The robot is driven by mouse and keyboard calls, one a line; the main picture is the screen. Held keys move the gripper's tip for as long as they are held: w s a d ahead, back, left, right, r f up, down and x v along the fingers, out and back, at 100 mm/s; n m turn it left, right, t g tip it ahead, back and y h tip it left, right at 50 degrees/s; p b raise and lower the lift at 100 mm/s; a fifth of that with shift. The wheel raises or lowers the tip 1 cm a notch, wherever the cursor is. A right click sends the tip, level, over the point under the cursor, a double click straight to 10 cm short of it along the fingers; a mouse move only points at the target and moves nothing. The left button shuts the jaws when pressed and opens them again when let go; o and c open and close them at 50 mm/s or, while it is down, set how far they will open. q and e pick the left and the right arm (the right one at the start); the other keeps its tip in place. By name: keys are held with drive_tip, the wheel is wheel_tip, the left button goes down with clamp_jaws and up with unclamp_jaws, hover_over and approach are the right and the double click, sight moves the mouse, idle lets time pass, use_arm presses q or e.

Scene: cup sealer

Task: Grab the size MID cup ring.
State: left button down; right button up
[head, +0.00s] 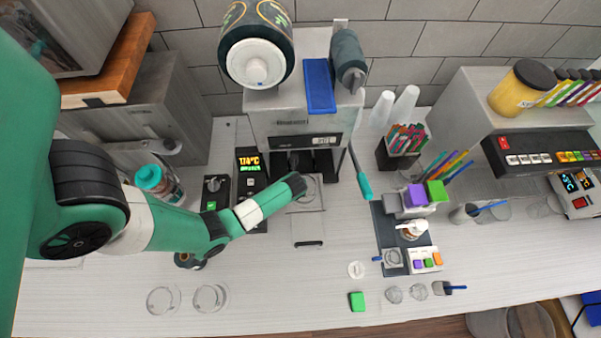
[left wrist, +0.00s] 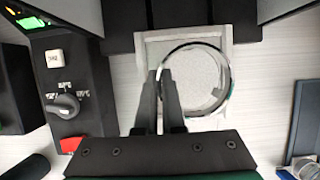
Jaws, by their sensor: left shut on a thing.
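A clear cup ring with a dark rim (left wrist: 228,78) sits at the grey sealer slide (left wrist: 143,48) in the left wrist view. My left gripper (left wrist: 165,78) is shut on the left side of this ring's rim. In the head view the left gripper (head: 300,183) is in front of the sealing machine (head: 290,106), over the slide (head: 308,228), and partly hides the ring. I cannot read a size on the ring. Two other clear rings (head: 163,300) (head: 209,298) lie flat on the counter at the front left. My right gripper is not in view.
A temperature control box (head: 250,180) stands just left of the slide, close to my left gripper. A dark mat (head: 388,232) with small containers lies to the right. A green block (head: 357,301) lies at the front. The counter between the front rings and the block is clear.

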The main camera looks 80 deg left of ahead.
use_arm(q)
drive_tip(key=shift+w+r, duration=0.1)
drive_tip(key=shift+r, duration=0.55)
drive_tip(key=s+d+r, duration=0.9)
drive_tip(key=d+r, duration=0.1)
drive_tip(key=r, duration=0.1)
drive_tip(key=shift+d+r, duration=0.3)
drive_tip(key=shift+r, duration=0.05)
